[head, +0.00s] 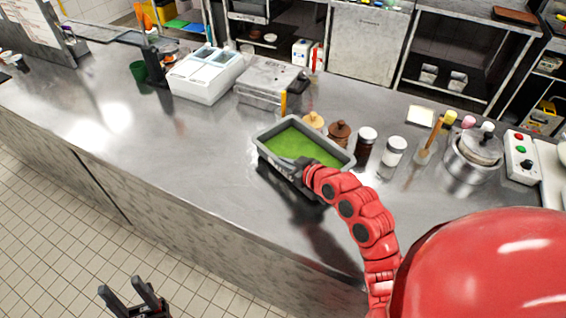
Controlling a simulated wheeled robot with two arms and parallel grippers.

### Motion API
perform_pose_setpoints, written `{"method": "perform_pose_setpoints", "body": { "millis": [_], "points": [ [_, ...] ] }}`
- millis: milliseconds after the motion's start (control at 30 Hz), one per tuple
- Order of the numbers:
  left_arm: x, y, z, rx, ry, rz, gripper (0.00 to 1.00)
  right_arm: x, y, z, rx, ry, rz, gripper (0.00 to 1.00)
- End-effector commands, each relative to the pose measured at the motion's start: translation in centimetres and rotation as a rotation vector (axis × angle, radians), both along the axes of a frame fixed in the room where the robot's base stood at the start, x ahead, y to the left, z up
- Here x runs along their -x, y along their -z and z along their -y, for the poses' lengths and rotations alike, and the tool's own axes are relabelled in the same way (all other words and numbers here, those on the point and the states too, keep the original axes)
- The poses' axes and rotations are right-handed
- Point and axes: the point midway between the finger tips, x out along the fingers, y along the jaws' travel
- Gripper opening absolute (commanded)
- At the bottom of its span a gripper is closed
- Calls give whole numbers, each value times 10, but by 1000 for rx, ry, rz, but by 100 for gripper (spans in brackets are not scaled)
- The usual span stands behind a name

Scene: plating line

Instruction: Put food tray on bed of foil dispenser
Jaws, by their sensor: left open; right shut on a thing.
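The food tray (272,128) is a grey rectangular tray with green food in it. My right gripper (283,170) is shut on its near long side. The tray looks roughly level and seems to be a little above the counter, with a dark shadow below it. A low metal box unit (268,82) behind the tray looks like the foil dispenser, though I cannot be sure. The tray is apart from it, on its near side. My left gripper (133,297) is open and empty, over the tiled floor in front of the counter.
The steel counter (130,110) is clear to the left of the tray. A white unit with two bins (208,76) stands behind. Lidded jars (392,152) and wooden-topped pots (338,134) stand close behind the tray. A metal pot (472,160) and button box (521,157) are at right.

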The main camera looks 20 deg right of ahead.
Motion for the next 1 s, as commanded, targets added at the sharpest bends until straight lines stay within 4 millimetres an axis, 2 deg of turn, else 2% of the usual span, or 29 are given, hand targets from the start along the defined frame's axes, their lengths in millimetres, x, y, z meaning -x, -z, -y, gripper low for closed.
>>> {"method": "perform_pose_setpoints", "body": {
  "millis": [33,133,367,400,500,533,567,867,1000],
  "points": [
    [0,-6,0,0,0,0,50,0,3,-1,-1,-2,2,0],
    [0,-7,0,0,0,-1,50,-1,11,-1,0,-1,3,0],
    [0,-6,0,0,0,-1,50,-1,12,0,1,0,7,0],
    [0,-6,0,0,0,0,50,-1,12,0,0,0,6,11],
    [0,-6,0,0,0,0,50,-1,12,0,1,0,5,29],
    [0,-6,0,0,0,0,50,-1,13,0,1,0,5,34],
    [0,-6,0,0,0,0,50,-1,13,0,1,0,5,35],
    [0,-5,0,0,0,0,50,1,12,1,0,0,4,35],
    [0,-1,0,0,0,0,50,10,8,5,2,2,9,35]
  ]
}}
